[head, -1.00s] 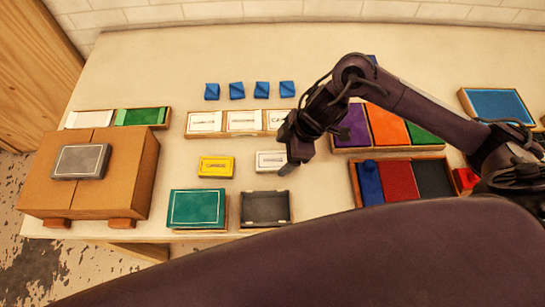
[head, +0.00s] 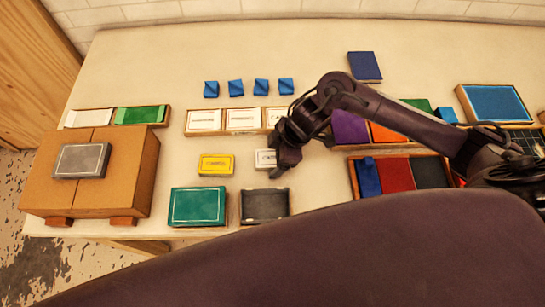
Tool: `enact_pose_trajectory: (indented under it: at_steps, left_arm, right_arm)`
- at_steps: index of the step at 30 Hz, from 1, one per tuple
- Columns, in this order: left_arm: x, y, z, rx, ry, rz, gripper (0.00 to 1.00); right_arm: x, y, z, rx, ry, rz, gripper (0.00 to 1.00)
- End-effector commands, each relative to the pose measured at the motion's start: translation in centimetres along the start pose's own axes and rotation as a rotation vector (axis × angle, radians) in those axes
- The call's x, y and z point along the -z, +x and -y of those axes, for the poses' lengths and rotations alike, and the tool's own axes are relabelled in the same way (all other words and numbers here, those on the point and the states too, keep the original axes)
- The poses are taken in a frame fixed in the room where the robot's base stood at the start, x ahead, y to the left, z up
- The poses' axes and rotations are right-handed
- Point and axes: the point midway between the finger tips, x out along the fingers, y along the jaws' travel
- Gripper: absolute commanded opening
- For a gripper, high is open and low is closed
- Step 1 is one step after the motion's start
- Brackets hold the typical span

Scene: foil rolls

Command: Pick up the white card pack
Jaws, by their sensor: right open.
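The white card pack (head: 264,158) lies flat on the table in the head view, just right of the yellow card pack (head: 215,163). My right gripper (head: 281,168) reaches in from the right and is open at the white pack's right end, hiding that end. I cannot tell whether the fingers touch the pack or are on both sides of it. My left gripper is not in view.
A tray of white packs (head: 243,120) is behind, with several blue blocks (head: 236,88) beyond it. A green box (head: 197,206) and a dark tray (head: 264,205) are in front. A cardboard box (head: 100,190) stands at left. Coloured trays lie at right.

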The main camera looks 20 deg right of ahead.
Motion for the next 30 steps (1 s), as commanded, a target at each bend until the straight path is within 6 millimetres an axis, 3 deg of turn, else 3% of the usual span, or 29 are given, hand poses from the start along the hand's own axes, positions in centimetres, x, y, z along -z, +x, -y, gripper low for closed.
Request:
enact_pose_trajectory:
  at_steps: [2, 14, 23, 30]
  left_arm:
    - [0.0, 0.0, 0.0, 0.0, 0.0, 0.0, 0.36]
    - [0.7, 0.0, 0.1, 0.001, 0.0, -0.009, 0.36]
    - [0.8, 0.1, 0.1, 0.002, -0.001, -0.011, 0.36]
    - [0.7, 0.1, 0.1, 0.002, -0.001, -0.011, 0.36]
  right_arm:
    - [0.0, 0.1, 0.0, 0.0, 0.0, 0.0, 0.75]
    - [0.0, 0.1, 0.0, -0.001, 0.0, -0.001, 0.23]
    - [0.1, -0.2, -0.1, -0.002, -0.002, -0.002, 0.22]
    - [1.4, -3.1, -0.1, -0.004, -0.005, -0.004, 0.22]
